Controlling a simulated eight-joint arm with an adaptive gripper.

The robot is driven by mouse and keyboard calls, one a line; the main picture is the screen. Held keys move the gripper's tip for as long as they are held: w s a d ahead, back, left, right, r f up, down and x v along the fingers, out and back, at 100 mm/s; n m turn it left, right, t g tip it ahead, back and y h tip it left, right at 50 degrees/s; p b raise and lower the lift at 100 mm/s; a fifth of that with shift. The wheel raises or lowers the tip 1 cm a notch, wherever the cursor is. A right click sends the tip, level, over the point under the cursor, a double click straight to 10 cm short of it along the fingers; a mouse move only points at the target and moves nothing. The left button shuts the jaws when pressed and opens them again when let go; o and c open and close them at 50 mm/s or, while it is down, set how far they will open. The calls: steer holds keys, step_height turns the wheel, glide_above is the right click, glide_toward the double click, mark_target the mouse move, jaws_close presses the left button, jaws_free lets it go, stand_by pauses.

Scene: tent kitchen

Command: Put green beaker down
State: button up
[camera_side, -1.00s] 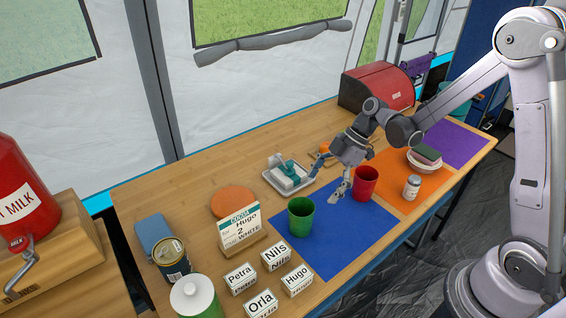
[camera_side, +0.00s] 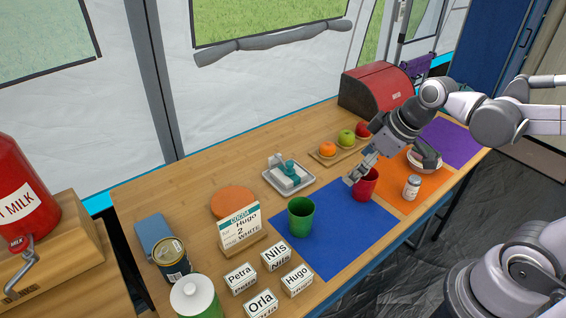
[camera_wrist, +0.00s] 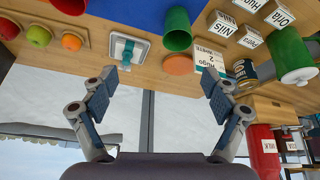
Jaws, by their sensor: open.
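The green beaker (camera_side: 301,216) stands upright on the left part of the blue mat (camera_side: 345,240), near its back left corner. It also shows in the wrist view (camera_wrist: 177,30). My gripper (camera_side: 357,170) is open and empty, at the red beaker (camera_side: 367,185), to the right of the green beaker and apart from it. In the wrist view its two fingers (camera_wrist: 158,88) are spread wide with nothing between them. The red beaker stands at the right edge of the blue mat and is partly hidden by my gripper. I cannot tell whether they touch.
A cocoa order card (camera_side: 240,226) and several name blocks (camera_side: 275,255) stand left of the blue mat. A white tray (camera_side: 272,180) lies behind it. A white jar (camera_side: 411,187) and a bowl (camera_side: 424,165) are on the orange mat. A fruit board (camera_side: 325,158) is at the back.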

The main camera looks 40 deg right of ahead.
steer(key=s+m, duration=0.1)
steer(key=s+r+m+t+h, duration=0.1)
steer(key=s+d+m+t, duration=0.1)
steer(key=m, duration=0.1)
steer(key=shift+s+r, duration=0.25)
steer(key=shift+s, duration=0.05)
